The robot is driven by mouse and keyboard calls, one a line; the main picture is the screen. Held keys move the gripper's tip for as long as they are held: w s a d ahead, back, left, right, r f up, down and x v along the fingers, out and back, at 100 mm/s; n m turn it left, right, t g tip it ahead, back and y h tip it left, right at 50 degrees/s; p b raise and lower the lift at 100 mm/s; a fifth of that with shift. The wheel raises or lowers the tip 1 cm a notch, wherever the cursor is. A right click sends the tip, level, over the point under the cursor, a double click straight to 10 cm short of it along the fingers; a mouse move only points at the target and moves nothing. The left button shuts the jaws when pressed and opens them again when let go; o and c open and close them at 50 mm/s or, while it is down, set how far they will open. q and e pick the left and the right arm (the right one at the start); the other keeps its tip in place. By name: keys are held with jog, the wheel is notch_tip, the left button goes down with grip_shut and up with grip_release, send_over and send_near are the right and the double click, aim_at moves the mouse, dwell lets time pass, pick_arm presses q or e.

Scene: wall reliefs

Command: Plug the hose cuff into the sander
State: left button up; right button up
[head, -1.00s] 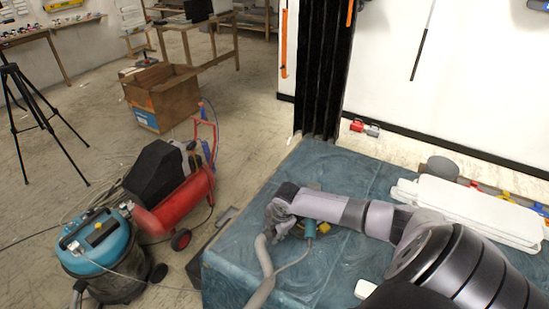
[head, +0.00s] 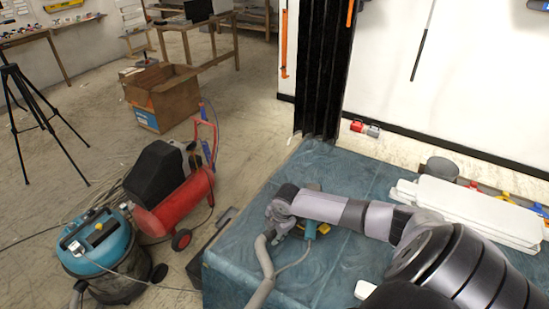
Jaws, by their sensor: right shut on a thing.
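A grey hose (head: 265,270) rises over the near edge of the blue-green table (head: 335,265) to my right gripper (head: 273,228). My right gripper is shut on the hose's end; the cuff itself is mostly hidden by the gripper and wrist. I cannot tell whether cuff and sander touch. My left gripper is not in view.
White panels (head: 470,208) lie stacked at the table's right, with a grey cylinder (head: 441,168) behind. A teal vacuum (head: 100,250) and a red compressor (head: 180,205) stand on the floor at left. A black column (head: 320,80) rises behind the table.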

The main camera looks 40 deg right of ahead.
jog(key=shift+s+d, duration=0.15)
jog(key=shift+d, duration=1.1)
dwell(0.3)
jog(key=shift+d, duration=0.25)
jog(key=o, duration=1.2)
jog(key=shift+s, duration=0.1)
jog(key=shift+r, duration=0.1)
jog(key=v, duration=1.2)
jog(key=shift+a, duration=0.1)
jog(key=shift+c, duration=0.5)
